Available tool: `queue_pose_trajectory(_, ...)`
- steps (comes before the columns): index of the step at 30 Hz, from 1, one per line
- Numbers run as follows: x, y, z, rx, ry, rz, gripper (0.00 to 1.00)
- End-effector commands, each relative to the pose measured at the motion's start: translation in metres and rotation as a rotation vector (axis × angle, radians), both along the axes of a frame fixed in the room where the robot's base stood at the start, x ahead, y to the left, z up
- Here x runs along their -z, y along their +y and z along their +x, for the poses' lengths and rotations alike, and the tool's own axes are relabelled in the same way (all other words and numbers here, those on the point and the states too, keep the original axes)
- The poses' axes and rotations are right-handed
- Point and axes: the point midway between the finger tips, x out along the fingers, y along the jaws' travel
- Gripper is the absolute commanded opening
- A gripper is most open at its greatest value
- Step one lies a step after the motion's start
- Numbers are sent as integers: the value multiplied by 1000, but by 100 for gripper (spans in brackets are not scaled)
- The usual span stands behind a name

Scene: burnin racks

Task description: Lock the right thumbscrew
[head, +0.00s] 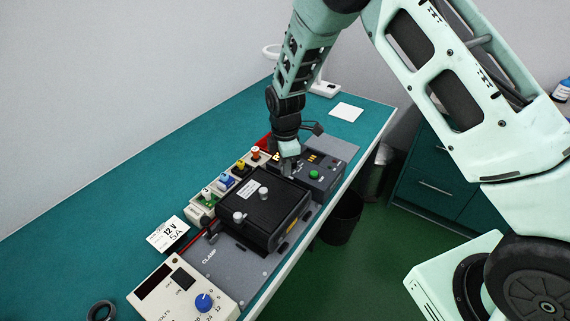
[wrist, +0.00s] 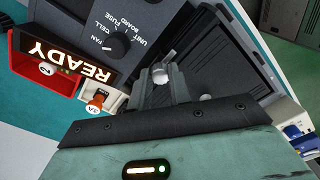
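The black ribbed module (head: 268,210) lies flat in a grey clamp plate on the bench. Silver thumbscrew knobs stand on its top, one near the middle (head: 263,191) and one at the near left (head: 239,217). My gripper (head: 290,176) points down at the module's far right end and hides that part in the head view. In the wrist view, the right thumbscrew (wrist: 160,74) sits between my fingertips, which lie close on both sides of it and appear shut on it. The middle knob also shows in the wrist view (wrist: 207,98). I cannot read how far the screw is turned.
A dark panel with a dial (wrist: 117,45) adjoins the module's far end; its green button (head: 314,174) shows in the head view. A lit READY sign (wrist: 70,62) and colored plugs (head: 226,181) line the left side. A power supply (head: 178,292) stands nearer.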

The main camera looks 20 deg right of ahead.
Motion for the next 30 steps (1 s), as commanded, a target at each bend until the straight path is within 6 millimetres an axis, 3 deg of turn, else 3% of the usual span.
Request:
queue_pose_trajectory(11,1,0,0,99,0,1,0)
queue_pose_trajectory(30,1,0,0,669,-2,1,0)
